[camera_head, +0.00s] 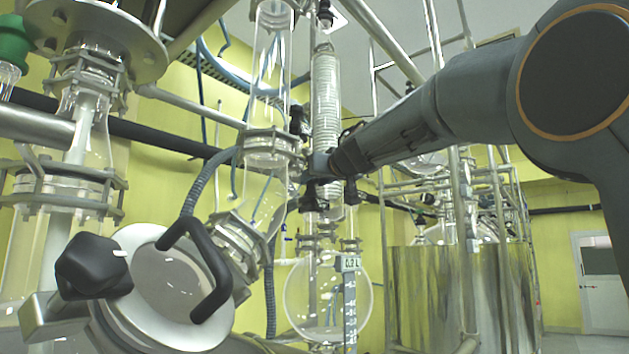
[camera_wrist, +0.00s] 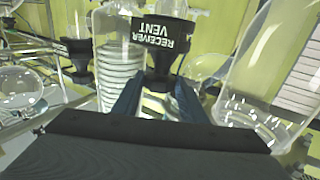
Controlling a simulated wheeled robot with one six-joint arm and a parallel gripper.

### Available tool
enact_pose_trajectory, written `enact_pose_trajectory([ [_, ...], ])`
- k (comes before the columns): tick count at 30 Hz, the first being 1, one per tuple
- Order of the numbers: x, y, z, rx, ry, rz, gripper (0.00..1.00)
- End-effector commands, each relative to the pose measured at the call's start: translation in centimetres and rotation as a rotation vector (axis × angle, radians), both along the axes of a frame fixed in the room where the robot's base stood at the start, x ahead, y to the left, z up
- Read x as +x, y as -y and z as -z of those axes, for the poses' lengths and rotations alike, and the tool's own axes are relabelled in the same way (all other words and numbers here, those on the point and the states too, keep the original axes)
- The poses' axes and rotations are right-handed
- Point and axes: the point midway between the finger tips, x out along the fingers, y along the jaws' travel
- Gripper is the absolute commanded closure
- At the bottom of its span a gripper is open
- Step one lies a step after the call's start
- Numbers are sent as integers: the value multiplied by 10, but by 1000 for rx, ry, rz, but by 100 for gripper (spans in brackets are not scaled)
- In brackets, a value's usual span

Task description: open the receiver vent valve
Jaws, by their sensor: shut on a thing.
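The receiver vent valve (camera_wrist: 163,33) has a black body with a white "RECEIVER VENT" label, which appears upside down in the wrist view. Its dark lower part narrows down between the fingers of my gripper (camera_wrist: 158,90). My gripper is shut on this valve, with one finger on each side. In the head view my gripper (camera_head: 318,165) reaches in from the right to the coiled glass column, where the valve is too small and covered to make out clearly. The valve's turn position cannot be told.
A clear glass cylinder (camera_wrist: 268,65) stands close on the right of the wrist view. A coiled glass column (camera_wrist: 118,65) is just left of the valve, and another black valve (camera_wrist: 76,60) is further left. A round glass flask (camera_head: 328,300) hangs below in the head view.

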Motion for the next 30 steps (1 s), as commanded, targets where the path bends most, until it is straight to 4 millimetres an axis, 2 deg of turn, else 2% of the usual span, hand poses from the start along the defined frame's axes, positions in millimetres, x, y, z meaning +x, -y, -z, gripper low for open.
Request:
enact_pose_trajectory([
  [14,1,2,0,3,-4,-63,84],
  [30,4,9,-2,0,-5,-274,84],
])
